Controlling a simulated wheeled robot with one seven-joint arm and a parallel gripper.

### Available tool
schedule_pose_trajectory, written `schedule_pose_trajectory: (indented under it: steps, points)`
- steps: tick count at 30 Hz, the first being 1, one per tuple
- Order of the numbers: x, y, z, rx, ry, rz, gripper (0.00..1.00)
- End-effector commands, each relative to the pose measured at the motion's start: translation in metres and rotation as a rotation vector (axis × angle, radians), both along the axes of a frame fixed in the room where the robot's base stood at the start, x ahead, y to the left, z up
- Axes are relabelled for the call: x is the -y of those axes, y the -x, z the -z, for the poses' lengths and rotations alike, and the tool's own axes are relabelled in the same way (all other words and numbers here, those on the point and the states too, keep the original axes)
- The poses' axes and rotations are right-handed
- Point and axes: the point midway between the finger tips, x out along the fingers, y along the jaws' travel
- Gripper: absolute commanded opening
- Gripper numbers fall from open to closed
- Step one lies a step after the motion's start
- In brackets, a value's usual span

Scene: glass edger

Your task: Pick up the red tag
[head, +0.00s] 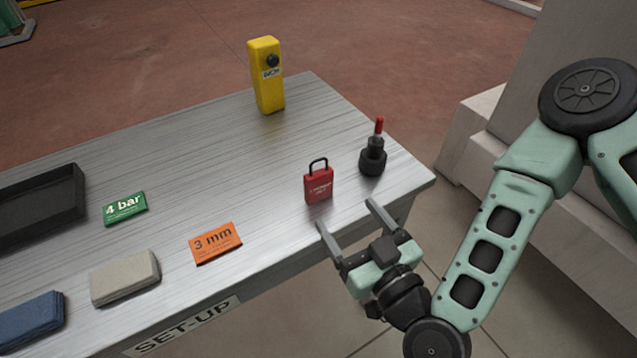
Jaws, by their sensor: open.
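The red tag (318,187) looks like a small padlock with a black loop on top and pale, unreadable print on its front. It stands upright on the metal table near the front right edge. My gripper (345,214) is open and empty at the table's front edge. Its two fingers point toward the tag and lie apart, just short of it in the picture. I cannot tell how high the fingers are above the table top. Nothing hides the tag.
A black knob-like tool with a red tip (373,155) stands close to the right of the tag. An orange "3 mm" card (215,243) lies to its left. Further off are a green card (125,208), a beige block (125,277), a blue block (32,318), a black tray (83,197) and a yellow device (267,85).

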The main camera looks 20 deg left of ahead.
Motion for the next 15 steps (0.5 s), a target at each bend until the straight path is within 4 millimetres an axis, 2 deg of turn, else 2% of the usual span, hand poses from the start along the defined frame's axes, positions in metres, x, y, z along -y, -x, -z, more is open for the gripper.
schedule_pose_trajectory:
  steps: [7, 15]
  points:
    - [-0.034, -0.036, -0.002, -0.004, -0.001, 0.005, 0.76]
    - [-0.050, -0.050, -0.001, -0.004, 0.001, 0.002, 0.76]
